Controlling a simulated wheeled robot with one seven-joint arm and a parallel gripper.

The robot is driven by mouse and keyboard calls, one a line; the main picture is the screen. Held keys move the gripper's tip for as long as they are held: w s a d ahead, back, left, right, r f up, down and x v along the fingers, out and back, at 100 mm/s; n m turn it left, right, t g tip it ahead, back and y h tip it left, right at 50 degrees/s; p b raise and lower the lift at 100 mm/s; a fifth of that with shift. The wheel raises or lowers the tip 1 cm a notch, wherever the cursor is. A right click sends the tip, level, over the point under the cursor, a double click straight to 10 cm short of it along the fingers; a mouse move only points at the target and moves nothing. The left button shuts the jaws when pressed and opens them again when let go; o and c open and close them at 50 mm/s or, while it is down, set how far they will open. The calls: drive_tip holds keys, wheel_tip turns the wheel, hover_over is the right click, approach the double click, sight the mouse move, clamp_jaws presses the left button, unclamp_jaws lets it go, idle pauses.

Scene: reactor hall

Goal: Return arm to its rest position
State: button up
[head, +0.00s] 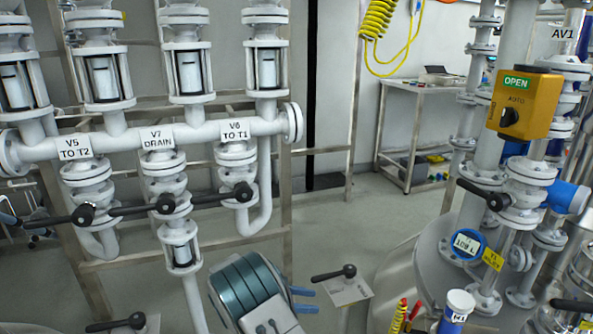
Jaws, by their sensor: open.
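My arm shows at the bottom middle of the head view, with a teal and grey rounded link. My gripper (313,300) is at its right side, with two short blue fingers pointing right. The fingers are apart with nothing between them, so it is open and empty. It is left of a small plate with a black lever handle (334,273) and appears apart from it. The rest of my arm is cut off by the lower edge.
White pipework with valves V5 (74,146), V7 (157,139) and V6 (235,129) stands at left, black handles sticking out. At right are a vessel (440,265), a yellow AV1 box (524,104) and a blue gauge (467,244). A white-capped container (456,310) stands lower right.

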drive_tip(key=s+d+r+m+g+y+p, duration=0.1)
drive_tip(key=s+d+r+m+y+p, duration=0.15)
drive_tip(key=r, duration=0.45)
drive_tip(key=s+d+r+m+g+y+p, duration=0.1)
drive_tip(key=s+d+r+m+y+p, duration=0.2)
drive_tip(key=r, duration=0.4)
drive_tip(key=s+d+r+m+t+y+p, duration=0.1)
drive_tip(key=s+d+r+m+y+p, duration=0.1)
drive_tip(key=s+r+p, duration=0.4)
drive_tip(key=s+d+r+m+t+y+p, duration=0.1)
drive_tip(key=s+r+m+y+p, duration=0.3)
drive_tip(key=r, duration=1)
drive_tip(key=s+d+r+m+t+y+p, duration=0.1)
drive_tip(key=s+d+r+m+y+p, duration=0.2)
drive_tip(key=s+r+m+p, duration=0.5)
drive_tip(key=s+r+p, duration=0.1)
drive_tip(key=s+r, duration=0.1)
drive_tip(key=s, duration=0.3)
drive_tip(key=shift+d+r+t+p, duration=0.3)
drive_tip(key=shift+d+r, duration=0.1)
